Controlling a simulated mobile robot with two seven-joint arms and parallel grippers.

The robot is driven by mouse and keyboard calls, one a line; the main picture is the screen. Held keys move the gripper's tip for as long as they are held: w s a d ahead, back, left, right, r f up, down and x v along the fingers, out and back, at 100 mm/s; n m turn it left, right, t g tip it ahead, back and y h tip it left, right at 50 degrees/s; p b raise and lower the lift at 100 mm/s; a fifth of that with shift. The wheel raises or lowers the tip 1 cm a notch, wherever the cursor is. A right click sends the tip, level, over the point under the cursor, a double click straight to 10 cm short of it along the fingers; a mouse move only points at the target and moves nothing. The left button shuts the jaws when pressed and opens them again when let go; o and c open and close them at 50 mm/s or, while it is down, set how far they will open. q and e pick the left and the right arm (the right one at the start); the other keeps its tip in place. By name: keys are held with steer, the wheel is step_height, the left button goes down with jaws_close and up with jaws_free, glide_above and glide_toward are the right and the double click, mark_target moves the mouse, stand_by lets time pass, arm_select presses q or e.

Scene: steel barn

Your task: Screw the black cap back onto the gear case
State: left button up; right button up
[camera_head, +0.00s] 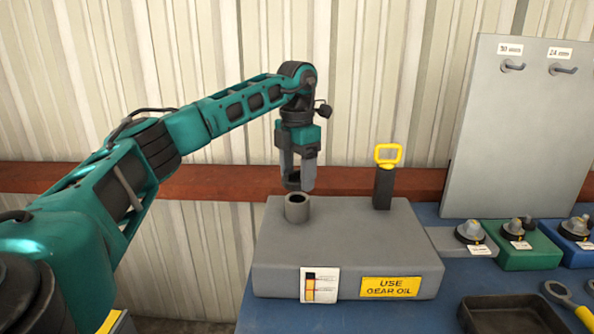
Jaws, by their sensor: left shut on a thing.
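The gear case (350,245) is a grey block on the blue bench, with a short round open neck (297,208) on its top at the left. My left gripper (299,176) points down just above the neck. It is shut on the black cap (292,182), a small dark piece partly hidden by the fingers. The cap looks close to the neck's rim and slightly behind it; I cannot tell whether they touch. My right gripper is not in view.
A black post with a yellow loop handle (388,155) stands on the case's right side. A grey hook board (515,125), labelled trays with small parts (528,252), a black tray (510,315) and a ring-ended tool (557,292) are to the right.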

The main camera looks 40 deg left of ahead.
arm_select(q)
steer(key=shift+f, duration=0.25)
steer(key=shift+f, duration=0.55)
steer(key=shift+f+b, duration=0.35)
steer(key=shift+f, duration=0.35)
stand_by(0.5)
steer(key=shift+r+m+p, duration=0.1)
steer(key=shift+m+p, duration=0.4)
steer(key=shift+m, duration=0.7)
steer(key=m, duration=0.5)
steer(key=shift+m, duration=0.3)
steer(key=m, duration=0.4)
steer(key=shift+m, duration=2.4)
